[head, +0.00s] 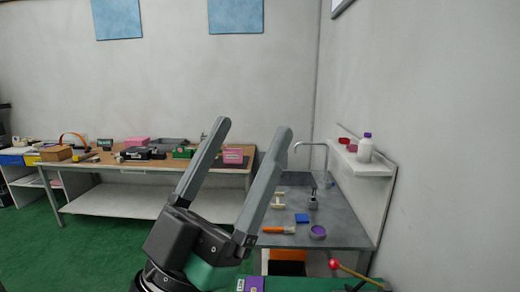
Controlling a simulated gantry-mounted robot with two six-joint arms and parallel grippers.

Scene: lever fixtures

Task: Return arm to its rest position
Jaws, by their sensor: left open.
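My left gripper (253,127) is in the middle of the head view, pointing up. Its two long grey fingers are spread apart with nothing between them. A lever with a red knob (333,264) shows at the bottom right, its rod slanting down to the right. The lever is clear of my gripper. Its base is cut off by the lower edge. My right gripper is not in view.
A grey sink table (345,228) with a tap (312,146) stands at the right, holding several small items. A long wooden bench (110,160) with boxes stands at the back left. Green floor is clear at left.

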